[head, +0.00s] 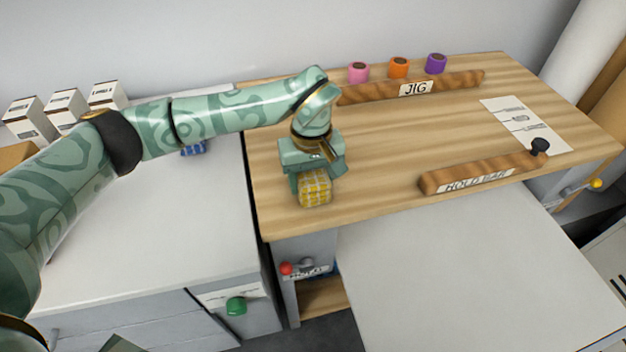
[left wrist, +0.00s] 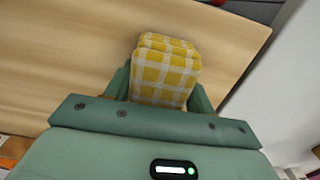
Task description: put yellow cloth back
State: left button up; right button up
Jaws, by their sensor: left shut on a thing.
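The yellow checked cloth (head: 315,190) is folded into a small block. My left gripper (head: 313,172) is shut on it, over the left front part of the wooden bench top. In the left wrist view the yellow cloth (left wrist: 166,72) sits between the two green fingers of the gripper (left wrist: 160,90). Wood shows around it, and I cannot tell whether the cloth touches the bench. A blue cloth (head: 194,148) lies on the white counter at the left, partly hidden under my left arm. My right gripper is not in view.
The wooden bench (head: 385,150) carries a JIG bar (head: 440,84), a HOLD BAR (head: 480,174), a paper sheet (head: 522,120) and pink, orange and purple rolls (head: 398,68) at the back. White boxes (head: 66,105) stand at the far left. The white counter (head: 150,235) has clear room.

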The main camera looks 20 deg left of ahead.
aim_at(312, 172)
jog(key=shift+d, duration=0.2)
pick_arm(q)
jog(key=shift+f, duration=0.1)
jog(key=o, duration=1)
jog(key=shift+c, duration=0.2)
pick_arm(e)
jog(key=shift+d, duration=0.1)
pick_arm(q)
notch_tip(312, 172, up, 12)
jog(key=p, duration=0.4)
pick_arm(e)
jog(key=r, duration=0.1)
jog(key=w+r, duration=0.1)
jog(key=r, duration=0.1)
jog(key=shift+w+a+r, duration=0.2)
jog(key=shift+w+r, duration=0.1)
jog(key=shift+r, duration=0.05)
